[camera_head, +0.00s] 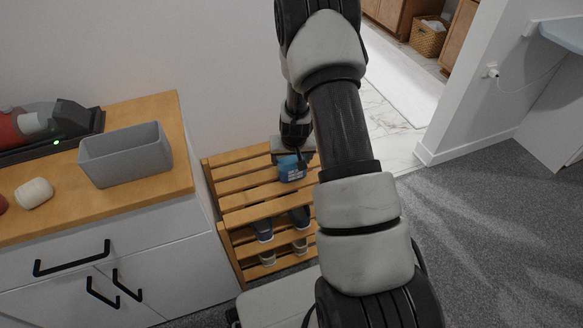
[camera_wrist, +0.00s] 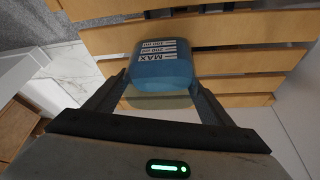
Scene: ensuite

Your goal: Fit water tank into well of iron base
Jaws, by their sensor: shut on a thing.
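The blue water tank (camera_head: 291,168) is at the wooden slatted rack, over its top slats. In the wrist view the tank (camera_wrist: 160,68) shows a white "MAX" label and scale marks. My gripper (camera_head: 290,155) is shut on the tank, with one finger on each side of it in the wrist view. I cannot tell whether the tank still touches the slats. The dark iron base (camera_head: 80,135) lies on the wooden cabinet top at the far left, with a green light. A red and grey iron (camera_head: 20,125) rests on it, partly cut off. The well is not clearly visible.
A grey open bin (camera_head: 125,158) stands on the cabinet top (camera_head: 150,195) in front of the base. A pale rounded object (camera_head: 34,193) lies to its left. Shoes (camera_head: 263,232) sit on the rack's (camera_head: 240,199) lower shelf. Grey carpet on the right is clear.

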